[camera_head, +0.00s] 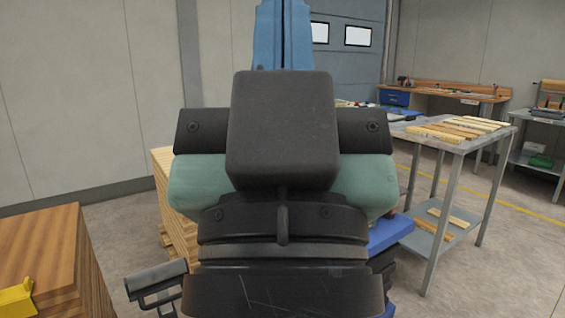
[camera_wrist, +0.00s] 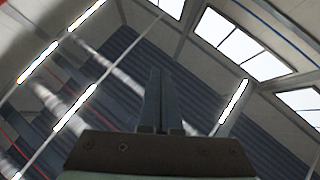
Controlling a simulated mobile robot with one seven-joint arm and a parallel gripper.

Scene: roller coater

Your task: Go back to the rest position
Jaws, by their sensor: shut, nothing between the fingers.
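My gripper (camera_head: 283,30) points upward in the head view, its blue fingers side by side with a thin dark line between them. The tops of the fingers reach the upper edge of the picture. In the wrist view my gripper (camera_wrist: 157,75) is shut and empty, pointing toward the ceiling with its skylights and lamps. My raised arm fills the middle of the head view and hides what stands behind it. No work object is near the fingers.
A wooden stack (camera_head: 40,250) with a yellow item (camera_head: 16,298) stands at the lower left. More stacked boards (camera_head: 162,200) show behind my arm. A grey metal table (camera_head: 462,146) with wooden strips stands to the right. A workbench (camera_head: 455,90) is farther back. Open floor lies between.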

